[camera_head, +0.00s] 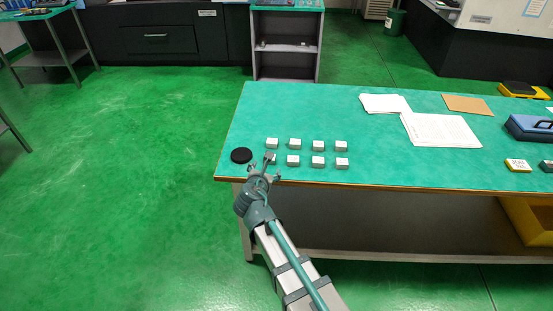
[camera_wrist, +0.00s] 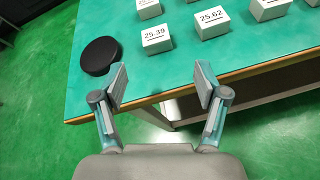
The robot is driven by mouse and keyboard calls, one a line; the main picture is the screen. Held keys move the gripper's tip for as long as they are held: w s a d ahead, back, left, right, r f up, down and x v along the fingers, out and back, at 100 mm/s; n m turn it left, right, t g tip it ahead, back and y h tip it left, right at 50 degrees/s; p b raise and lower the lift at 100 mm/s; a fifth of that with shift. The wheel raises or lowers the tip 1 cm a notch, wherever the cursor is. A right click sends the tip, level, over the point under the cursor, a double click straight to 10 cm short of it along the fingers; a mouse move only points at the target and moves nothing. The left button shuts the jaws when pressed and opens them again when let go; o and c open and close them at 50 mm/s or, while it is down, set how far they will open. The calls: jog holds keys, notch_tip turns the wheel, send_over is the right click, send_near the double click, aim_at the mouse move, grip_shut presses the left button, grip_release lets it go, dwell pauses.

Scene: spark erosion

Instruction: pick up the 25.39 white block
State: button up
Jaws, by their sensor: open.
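The white block marked 25.39 (camera_wrist: 156,39) sits on the green table top near its front left corner, beside a black round disc (camera_wrist: 100,56). In the head view this block (camera_head: 271,157) is the front-row left one, partly hidden by my gripper (camera_head: 266,168). In the wrist view my gripper (camera_wrist: 161,82) is open and empty. Its two fingers are spread on either side below the block in the picture, apart from it. A block marked 25.62 (camera_wrist: 211,23) stands just to its right.
Several similar white blocks (camera_head: 318,146) stand in two rows. The black disc (camera_head: 241,155) lies left of them.

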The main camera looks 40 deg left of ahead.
jog(key=w+a+n, duration=0.1)
jog(key=w, duration=0.1)
jog(key=w+a+f+n, duration=0.1)
jog(key=w+a+n, duration=0.1)
jog(key=shift+f+p, duration=0.2)
jog(key=shift+p, duration=0.1)
jog(key=shift+p+x, duration=0.5)
jog(key=shift+x, duration=2.45)
jog(key=shift+d, duration=0.15)
jog(key=shift+y, duration=0.3)
jog(key=shift+c, duration=0.2)
grip_shut()
jog(key=shift+r, duration=0.15)
